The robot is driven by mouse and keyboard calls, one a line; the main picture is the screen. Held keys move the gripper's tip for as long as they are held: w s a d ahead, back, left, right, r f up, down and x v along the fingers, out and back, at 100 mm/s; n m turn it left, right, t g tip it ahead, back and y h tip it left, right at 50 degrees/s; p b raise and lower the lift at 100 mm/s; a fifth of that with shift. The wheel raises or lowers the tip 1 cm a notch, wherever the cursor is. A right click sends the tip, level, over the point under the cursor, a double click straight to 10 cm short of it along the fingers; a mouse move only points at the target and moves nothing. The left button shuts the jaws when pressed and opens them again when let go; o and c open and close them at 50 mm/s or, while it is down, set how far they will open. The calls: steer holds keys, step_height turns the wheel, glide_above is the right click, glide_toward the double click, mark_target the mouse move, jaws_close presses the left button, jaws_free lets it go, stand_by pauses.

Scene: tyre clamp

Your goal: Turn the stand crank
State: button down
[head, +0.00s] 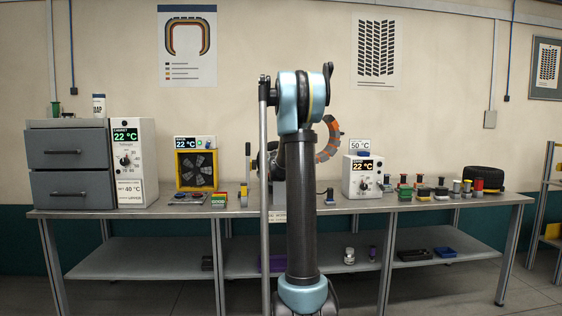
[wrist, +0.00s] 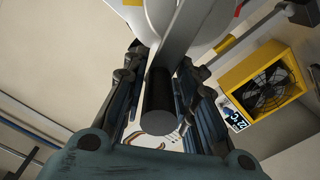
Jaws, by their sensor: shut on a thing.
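In the wrist view the crank's black cylindrical handle (wrist: 160,105) lies between the two fingers of my gripper (wrist: 162,75), which is shut on it. A grey crank bar (wrist: 183,32) runs from the handle up to the top of that view. Behind the bar is a pale round part of the stand (wrist: 215,22) with yellow and red marks. In the head view my own arm hides the gripper and the crank. A curved orange and grey segmented part (head: 328,140) shows just right of my arm above the bench.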

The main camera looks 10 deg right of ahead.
steer(key=shift+d+f, duration=0.1)
steer(key=shift+d, duration=0.3)
steer(key=c, duration=1.4)
jaws_free()
steer(key=shift+a, duration=0.1)
steer(key=shift+s+a, duration=0.1)
steer(key=shift+s, duration=0.15)
steer(key=s, duration=0.3)
steer(key=s+a, duration=0.1)
steer(key=s, duration=0.7)
steer(key=shift+s+a, duration=0.15)
steer(key=shift+a, duration=0.15)
